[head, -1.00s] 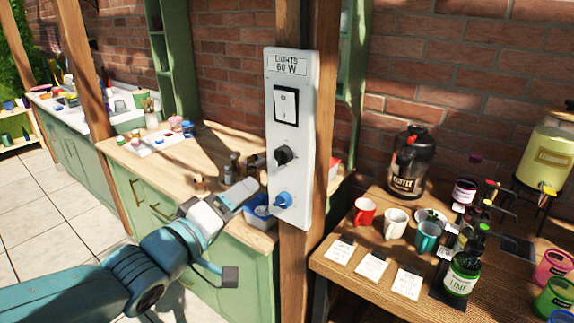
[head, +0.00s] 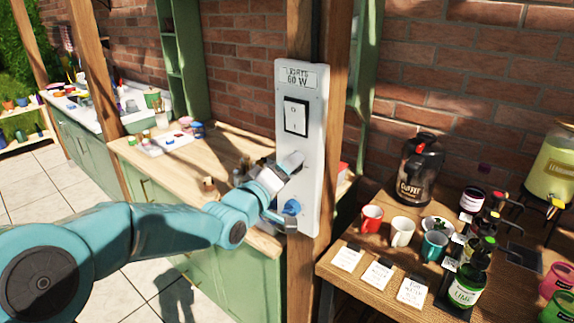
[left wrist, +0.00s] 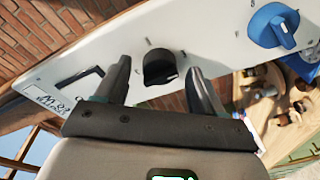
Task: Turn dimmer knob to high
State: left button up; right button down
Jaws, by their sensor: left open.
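The white light panel (head: 313,150) is fixed to a wooden post and reads "LIGHTS 60 W". It carries a rocker switch (head: 296,116) near the top and a blue knob (head: 291,207) low down. A black knob sits between them; in the head view my gripper hides it, but the left wrist view shows the black knob (left wrist: 160,67). My left gripper (head: 285,185) is at the panel. In the left wrist view its two open fingers stand either side of the black knob, with gaps showing. The blue knob (left wrist: 272,26) is to the right there. My right gripper is not seen.
A green cabinet counter (head: 175,170) with cups and jars is behind on the left. A wooden drinks table (head: 340,280) with mugs (head: 402,232), bottles and a coffee jug (head: 420,165) stands to the right of the post.

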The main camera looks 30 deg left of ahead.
pick_arm(q)
jog(key=shift+w, duration=0.2)
jog(key=c, duration=1)
jog(key=shift+a+f+m+t+h+b, duration=0.1)
jog(key=shift+m+t+h+b, duration=0.25)
jog(key=shift+m+b, duration=2.35)
jog(key=shift+a+m+t+h+b, duration=0.1)
jog(key=shift+m+h+b, duration=0.35)
jog(key=shift+m+b, duration=2.25)
jog(key=shift+a+f+m+t+h+b, duration=0.1)
jog(key=shift+m+t+h+b, duration=0.25)
jog(key=shift+m+b, duration=2.35)
jog(key=shift+c, duration=0.2)
jog(key=shift+d+m+p, duration=0.1)
jog(key=shift+m+p, duration=1.05)
jog(key=shift+m, duration=0.25)
